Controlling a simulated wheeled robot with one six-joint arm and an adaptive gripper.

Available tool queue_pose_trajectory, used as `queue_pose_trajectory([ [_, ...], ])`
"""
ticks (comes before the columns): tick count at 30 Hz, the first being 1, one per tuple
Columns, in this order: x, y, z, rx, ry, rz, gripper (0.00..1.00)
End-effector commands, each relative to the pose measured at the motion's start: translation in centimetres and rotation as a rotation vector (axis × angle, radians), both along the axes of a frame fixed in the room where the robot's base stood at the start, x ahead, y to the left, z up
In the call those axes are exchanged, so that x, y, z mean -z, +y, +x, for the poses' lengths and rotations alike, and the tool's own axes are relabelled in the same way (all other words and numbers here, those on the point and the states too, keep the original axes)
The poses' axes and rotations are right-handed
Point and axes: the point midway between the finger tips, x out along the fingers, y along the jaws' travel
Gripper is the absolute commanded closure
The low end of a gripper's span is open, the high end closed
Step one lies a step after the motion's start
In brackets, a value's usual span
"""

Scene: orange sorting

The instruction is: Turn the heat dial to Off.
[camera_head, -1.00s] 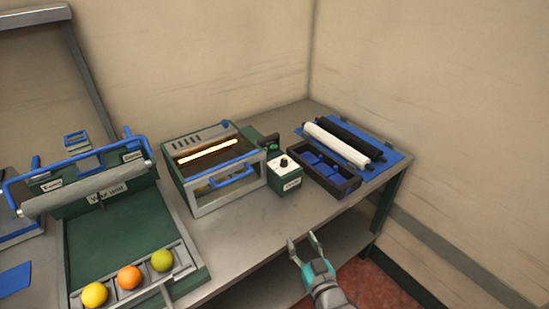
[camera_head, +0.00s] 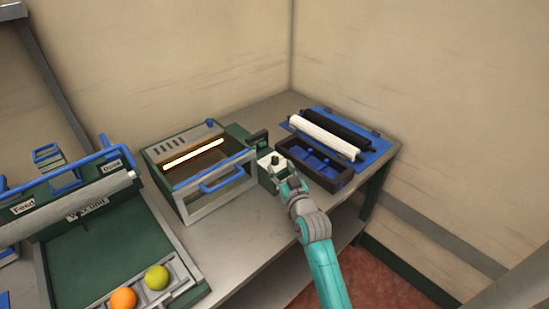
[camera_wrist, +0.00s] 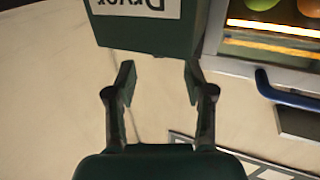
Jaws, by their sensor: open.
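The heat dial (camera_head: 275,160) is a small dark knob on the pale top of a green control box (camera_head: 266,180), beside the dryer. My gripper (camera_head: 287,184) is at the front right of this box, close to it, and partly covers it in the head view. In the wrist view my gripper (camera_wrist: 160,78) is open and empty, its two fingers apart below the box (camera_wrist: 150,38). The box's white label (camera_wrist: 137,7) shows upside down. The dial is out of the wrist view, and its pointer setting is too small to read. I cannot tell whether the fingers touch the box.
The dryer (camera_head: 190,208) has a glowing bar and a blue handle (camera_head: 222,183); fruit shows inside it in the wrist view. A dark tray (camera_head: 335,183) and rollers (camera_head: 322,138) lie to the right. Fruit sits at the lower left. The bench front (camera_head: 235,255) is clear.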

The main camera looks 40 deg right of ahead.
Motion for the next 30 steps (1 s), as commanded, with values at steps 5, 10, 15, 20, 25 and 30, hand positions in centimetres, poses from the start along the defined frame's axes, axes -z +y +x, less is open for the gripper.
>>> queue_pose_trajectory([
  [5,-0.1,-1.0,2.9,-0.001,-0.001,0.001,0.47],
  [10,-0.1,-1.7,4.7,0.000,-0.001,0.001,0.47],
  [15,0.0,-2.0,5.5,0.000,0.000,0.001,0.47],
  [20,0.0,-2.1,5.6,0.000,-0.001,0.001,0.47],
  [25,0.0,-2.1,5.6,0.000,0.000,0.001,0.57],
  [30,0.0,-2.1,5.6,0.000,0.000,0.001,0.99],
])
